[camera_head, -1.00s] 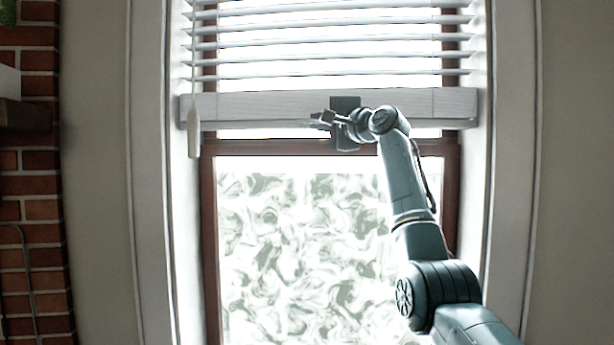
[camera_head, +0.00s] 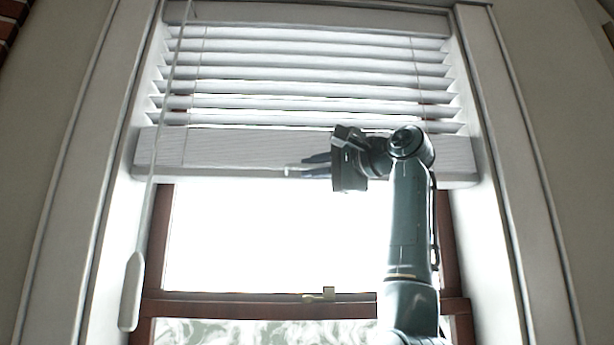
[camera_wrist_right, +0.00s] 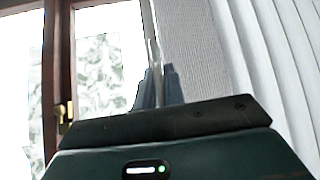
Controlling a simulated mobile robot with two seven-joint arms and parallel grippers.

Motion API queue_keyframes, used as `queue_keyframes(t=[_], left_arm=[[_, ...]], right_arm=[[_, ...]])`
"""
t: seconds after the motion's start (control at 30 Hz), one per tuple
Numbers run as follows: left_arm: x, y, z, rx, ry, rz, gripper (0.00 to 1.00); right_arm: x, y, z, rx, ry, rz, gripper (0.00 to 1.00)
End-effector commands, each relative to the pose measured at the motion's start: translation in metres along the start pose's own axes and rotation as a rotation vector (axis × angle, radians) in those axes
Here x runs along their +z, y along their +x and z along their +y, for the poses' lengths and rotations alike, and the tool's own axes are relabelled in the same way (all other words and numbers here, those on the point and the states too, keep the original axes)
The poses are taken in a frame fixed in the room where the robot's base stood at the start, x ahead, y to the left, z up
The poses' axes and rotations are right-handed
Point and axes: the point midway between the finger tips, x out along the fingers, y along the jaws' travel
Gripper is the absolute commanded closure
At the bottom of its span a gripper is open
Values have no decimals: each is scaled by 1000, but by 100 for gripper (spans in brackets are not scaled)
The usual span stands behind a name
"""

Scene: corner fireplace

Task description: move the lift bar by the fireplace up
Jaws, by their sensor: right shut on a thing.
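The lift bar (camera_head: 230,148) is the wide white bottom rail of the window blind, in the head view across the upper window. White slats (camera_head: 300,85) hang above it. My right gripper (camera_head: 308,166) is at the lower edge of the bar, a little right of its middle, and is shut on it. In the right wrist view the fingers (camera_wrist_right: 158,88) close around a thin pale edge, with the bar's ribbed face (camera_wrist_right: 195,60) beside them. My left gripper is not in view.
A white wand (camera_head: 132,290) hangs at the left of the blind. The brown window frame (camera_head: 240,306) with a brass latch (camera_head: 320,295) lies below the bar. White trim (camera_head: 500,180) borders the window on both sides. Brick shows at the top left.

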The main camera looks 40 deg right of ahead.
Motion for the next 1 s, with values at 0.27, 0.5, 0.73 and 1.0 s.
queue_keyframes(t=[0.27,0.5,0.73,1.0], left_arm=[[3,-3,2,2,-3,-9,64],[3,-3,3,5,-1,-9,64],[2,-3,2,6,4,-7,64],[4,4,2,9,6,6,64]], right_arm=[[0,-3,-8,-23,-5,6,100],[0,-3,-8,-22,-5,5,74],[0,-2,-6,-17,-4,3,68],[0,-20,-3,-19,-4,5,68]])
